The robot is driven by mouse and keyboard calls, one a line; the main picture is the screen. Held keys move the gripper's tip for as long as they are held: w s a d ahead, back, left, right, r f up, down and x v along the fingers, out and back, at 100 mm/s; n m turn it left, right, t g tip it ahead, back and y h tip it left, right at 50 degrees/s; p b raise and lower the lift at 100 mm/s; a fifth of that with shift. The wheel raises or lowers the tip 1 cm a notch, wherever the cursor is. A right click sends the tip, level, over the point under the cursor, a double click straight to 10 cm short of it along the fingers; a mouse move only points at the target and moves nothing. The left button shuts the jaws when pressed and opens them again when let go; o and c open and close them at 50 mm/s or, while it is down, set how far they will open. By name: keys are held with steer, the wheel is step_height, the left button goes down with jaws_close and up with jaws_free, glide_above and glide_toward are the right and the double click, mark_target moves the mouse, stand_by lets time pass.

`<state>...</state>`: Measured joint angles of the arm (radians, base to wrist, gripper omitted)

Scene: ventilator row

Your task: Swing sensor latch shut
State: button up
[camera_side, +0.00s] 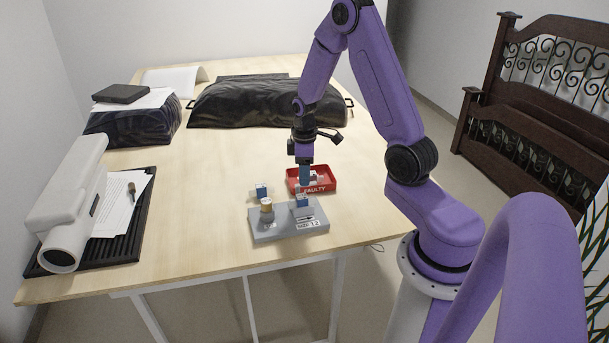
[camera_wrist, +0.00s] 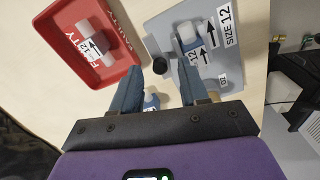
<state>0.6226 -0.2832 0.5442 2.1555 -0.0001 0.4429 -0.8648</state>
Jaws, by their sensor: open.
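The grey plate (camera_side: 270,228) marked SIZE 12 lies near the table's front edge. A white and blue sensor (camera_side: 301,202) sits on it, and in the wrist view the sensor (camera_wrist: 190,38) bears a 12 label and an arrow. A dark piece (camera_wrist: 158,66), perhaps the latch, is at the plate's edge beside the sensor; I cannot tell its swing position. My gripper (camera_side: 304,184) points down just behind the sensor. In the wrist view my open gripper (camera_wrist: 158,72) has the dark piece between its fingertips in the picture; contact is unclear.
A red FAULTY tray (camera_side: 326,187) behind the plate holds a white cylinder (camera_wrist: 96,38) labelled 12. A blue-topped part (camera_side: 261,190) stands left of the tray. A tan-capped post (camera_side: 266,206) rises from the plate. White equipment (camera_side: 70,200) and black bags (camera_side: 245,103) lie farther off.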

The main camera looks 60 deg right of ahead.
steer(key=shift+f, duration=0.6)
jaws_close()
